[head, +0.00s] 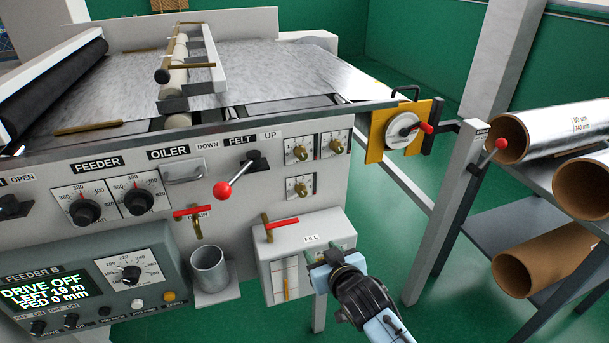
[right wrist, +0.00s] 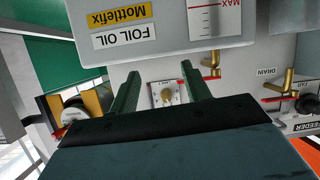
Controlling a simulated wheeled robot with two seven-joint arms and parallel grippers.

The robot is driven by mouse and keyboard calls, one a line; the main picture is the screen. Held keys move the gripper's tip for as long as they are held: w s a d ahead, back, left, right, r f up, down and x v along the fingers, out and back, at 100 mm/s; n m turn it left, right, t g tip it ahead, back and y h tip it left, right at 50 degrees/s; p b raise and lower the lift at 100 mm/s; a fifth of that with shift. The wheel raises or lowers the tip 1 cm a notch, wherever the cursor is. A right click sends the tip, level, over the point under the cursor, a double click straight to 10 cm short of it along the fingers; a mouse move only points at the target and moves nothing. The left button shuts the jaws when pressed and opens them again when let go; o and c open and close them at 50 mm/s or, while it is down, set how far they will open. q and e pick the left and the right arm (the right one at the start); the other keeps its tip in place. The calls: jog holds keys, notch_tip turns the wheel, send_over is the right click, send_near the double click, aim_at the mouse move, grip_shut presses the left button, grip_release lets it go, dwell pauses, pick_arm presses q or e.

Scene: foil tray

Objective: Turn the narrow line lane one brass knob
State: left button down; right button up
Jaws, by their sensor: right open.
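Three brass knobs sit on small white dial plates on the machine's front panel: an upper left knob (head: 299,152), an upper right knob (head: 336,146) and a lower knob (head: 300,187). Their lane labels are too small to read. My right gripper (head: 332,253) is in front of the oil box, below and to the right of the knobs. In the right wrist view its two dark fingers (right wrist: 160,69) stand apart with nothing held. One brass knob (right wrist: 168,95) shows beyond the gap between them, apart from the fingers. My left gripper is out of view.
A red-balled lever (head: 222,189) sticks out left of the knobs. A yellow bracket with crank (head: 404,130) stands right. Foil rolls (head: 550,130) lie on a rack.

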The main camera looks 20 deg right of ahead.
aim_at(303, 158)
notch_tip(303, 158, up, 17)
jog(key=m+t+b, duration=0.1)
jog(key=t+b, duration=0.2)
jog(key=t, duration=0.1)
jog(key=w, duration=0.4)
jog(key=w+b, duration=0.1)
jog(key=w, duration=0.6)
jog(key=shift+w+a+r+b, duration=0.2)
jog(key=shift+w+r+b, duration=0.05)
jog(key=shift+w+b, duration=0.15)
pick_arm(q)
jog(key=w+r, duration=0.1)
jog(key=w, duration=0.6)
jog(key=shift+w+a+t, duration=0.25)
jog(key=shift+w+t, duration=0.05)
pick_arm(e)
jog(key=shift+w+r, duration=0.1)
jog(key=shift+w, duration=0.55)
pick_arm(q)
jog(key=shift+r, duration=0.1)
pick_arm(e)
jog(key=c, duration=1)
